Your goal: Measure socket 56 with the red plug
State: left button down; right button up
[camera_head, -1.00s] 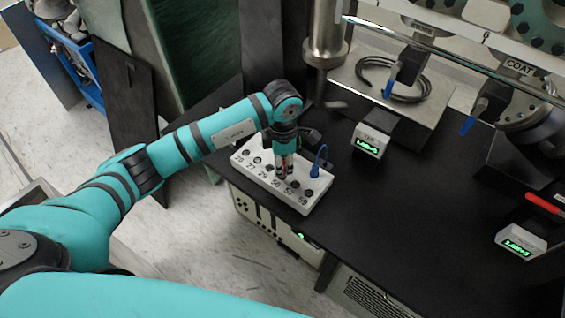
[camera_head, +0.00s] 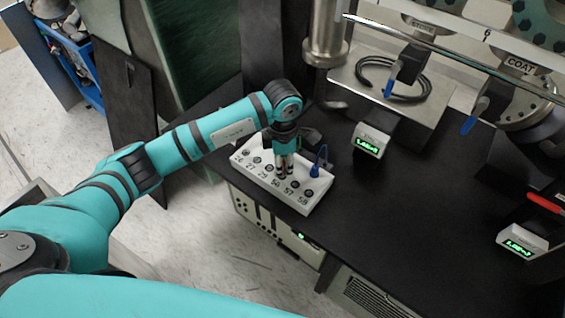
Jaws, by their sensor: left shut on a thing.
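The white socket box (camera_head: 306,205) lies on the near left edge of the black table, with a row of round sockets numbered 26, 27, 29, 56, 57 and 58. My left gripper (camera_head: 284,172) points down onto the box at about the socket labelled 56. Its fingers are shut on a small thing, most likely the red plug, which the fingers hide. I cannot tell how deep it sits. A blue plug (camera_head: 315,170) with a blue lead stands upright in the box at the right of the gripper. My right gripper is not in view.
Two small meters with green digits stand on the black table (camera_head: 400,220), one at the middle (camera_head: 369,141) and one at the right (camera_head: 521,243). A metal cylinder (camera_head: 325,40) hangs behind the gripper. The table's middle is clear.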

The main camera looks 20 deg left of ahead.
pick_arm(q)
jog(key=shift+w+f+b, duration=0.1)
jog(key=shift+f+b, duration=0.8)
jog(key=shift+f, duration=0.15)
jog(key=c, duration=1.1)
grip_release()
jog(key=shift+r, duration=0.1)
notch_tip(320, 180, up, 12)
